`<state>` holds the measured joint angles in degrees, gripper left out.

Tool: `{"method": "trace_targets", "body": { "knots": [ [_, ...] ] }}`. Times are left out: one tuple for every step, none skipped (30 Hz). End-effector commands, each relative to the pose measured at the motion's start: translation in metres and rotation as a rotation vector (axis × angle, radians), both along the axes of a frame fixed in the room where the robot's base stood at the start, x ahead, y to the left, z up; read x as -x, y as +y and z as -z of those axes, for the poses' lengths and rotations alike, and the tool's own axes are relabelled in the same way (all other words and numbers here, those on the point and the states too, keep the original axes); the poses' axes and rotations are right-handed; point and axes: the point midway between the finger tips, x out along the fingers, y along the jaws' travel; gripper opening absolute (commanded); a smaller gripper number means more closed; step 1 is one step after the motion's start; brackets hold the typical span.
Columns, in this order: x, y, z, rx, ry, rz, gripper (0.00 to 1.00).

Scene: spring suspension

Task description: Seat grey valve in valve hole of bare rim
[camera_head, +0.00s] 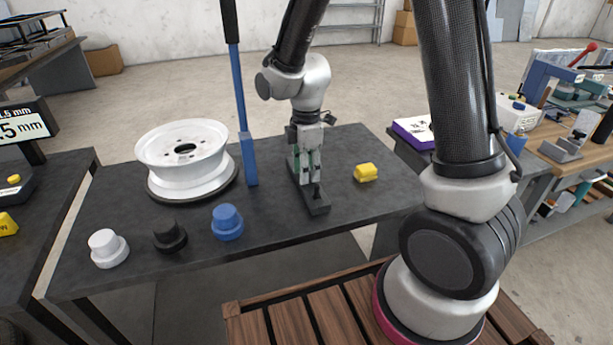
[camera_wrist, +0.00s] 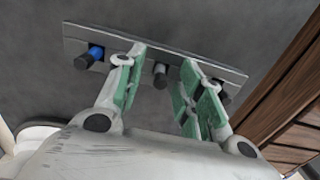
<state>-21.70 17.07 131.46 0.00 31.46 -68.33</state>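The valve rack (camera_wrist: 215,68) is a flat grey bar on the dark table. In the wrist view it holds a grey valve (camera_wrist: 160,74) in the middle, a valve with a blue part (camera_wrist: 92,55) at left and a dark valve (camera_wrist: 222,97) at right. My gripper (camera_wrist: 163,66) is open, its green-padded fingers on either side of the grey valve, with gaps visible. In the head view my gripper (camera_head: 306,175) points down over the rack (camera_head: 318,208). The bare white rim (camera_head: 182,145) lies flat at the table's left on a dark ring; I cannot make out its valve hole.
A blue upright post (camera_head: 247,150) stands between the rim and my gripper. White (camera_head: 107,248), black (camera_head: 169,235) and blue (camera_head: 227,222) stepped knobs line the front edge. The table between rim and knobs is mostly clear.

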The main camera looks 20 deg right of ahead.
Motion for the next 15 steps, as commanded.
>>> {"method": "trace_targets", "body": {
  "knots": [
    [0.0, 0.0, -0.0001, 0.0, 0.0, 0.0, 0.37],
    [0.0, 0.0, -0.0001, 0.0, 0.0, 0.0, 0.35],
    [0.0, 0.0, -0.0002, 0.0, 0.0, 0.0, 0.28],
    [0.0, 0.0, -0.0002, 0.0, 0.0, 0.0, 0.22],
    [0.0, -0.0001, -0.0002, 0.0, 0.0, 0.0, 0.17],
    [0.0, 0.0, -0.0002, 0.0, 0.0, 0.0, 0.1],
    [0.0, -0.0001, -0.0003, 0.0, 0.0, 0.0, 0.04],
    [0.0, -0.0001, -0.0003, 0.0, 0.0, 0.0, 0.0],
    [0.0, -0.0001, -0.0003, 0.0, 0.0, 0.0, 0.0],
    [0.0, -0.0001, -0.0003, 0.0, 0.0, 0.0, 0.0],
    [0.0, 0.0, -0.0003, 0.0, 0.0, 0.0, 0.0],
    [0.0, 0.0, -0.0003, 0.0, 0.0, 0.0, 0.0],
    [0.0, 0.0, -0.0003, 0.0, 0.0, 0.0, 0.0],
    [0.0, 0.0, -0.0003, 0.0, 0.0, 0.0, 0.0],
    [0.0, 0.0, -0.0003, 0.0, 0.0, 0.0, 0.0]
  ]
}}
